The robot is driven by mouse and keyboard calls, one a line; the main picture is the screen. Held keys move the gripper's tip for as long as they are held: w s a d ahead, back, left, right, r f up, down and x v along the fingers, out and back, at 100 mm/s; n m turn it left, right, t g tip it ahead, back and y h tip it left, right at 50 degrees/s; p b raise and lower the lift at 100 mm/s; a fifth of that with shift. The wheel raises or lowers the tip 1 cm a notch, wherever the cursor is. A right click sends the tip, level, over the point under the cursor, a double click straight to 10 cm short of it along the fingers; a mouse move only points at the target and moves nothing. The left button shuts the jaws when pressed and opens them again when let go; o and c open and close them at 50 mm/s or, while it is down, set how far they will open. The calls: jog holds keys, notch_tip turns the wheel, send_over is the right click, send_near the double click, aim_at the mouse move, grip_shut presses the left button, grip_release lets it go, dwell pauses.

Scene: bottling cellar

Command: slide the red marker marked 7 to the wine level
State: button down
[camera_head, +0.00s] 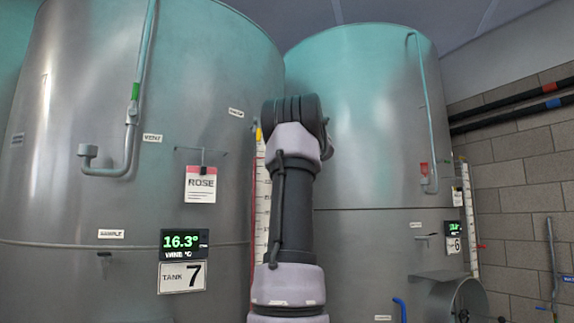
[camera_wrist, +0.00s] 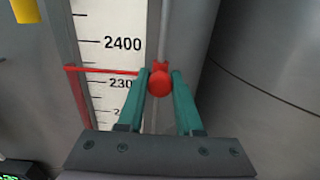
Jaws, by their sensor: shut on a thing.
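In the wrist view my gripper (camera_wrist: 160,77) has its two teal fingers shut on the round red knob of the red marker (camera_wrist: 160,84). A thin red bar (camera_wrist: 105,70) runs left from the knob across the white scale (camera_wrist: 105,22), between the 2400 label and the partly covered 230- label below. Left of the scale a red column (camera_wrist: 76,95) rises to about the bar's left end. It looks like the wine in a sight tube, level with the bar or very near it. No 7 is readable on the marker. In the head view my arm hides the gripper and marker.
Tank 7 (camera_head: 75,170) fills the left, with its plate (camera_head: 182,278) and a 16.3° display (camera_head: 185,241). Its scale (camera_head: 262,205) shows beside my arm. Tank 6 (camera_head: 365,130) stands close on the right, with its own scale (camera_head: 468,215). A yellow part (camera_wrist: 24,10) sits upper left in the wrist view.

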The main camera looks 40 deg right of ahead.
jog(key=c, duration=0.6)
grip_release()
jog(key=shift+s, duration=0.1)
jog(key=v, duration=1)
jog(key=shift+s+f, duration=0.1)
jog(key=shift+s, duration=0.15)
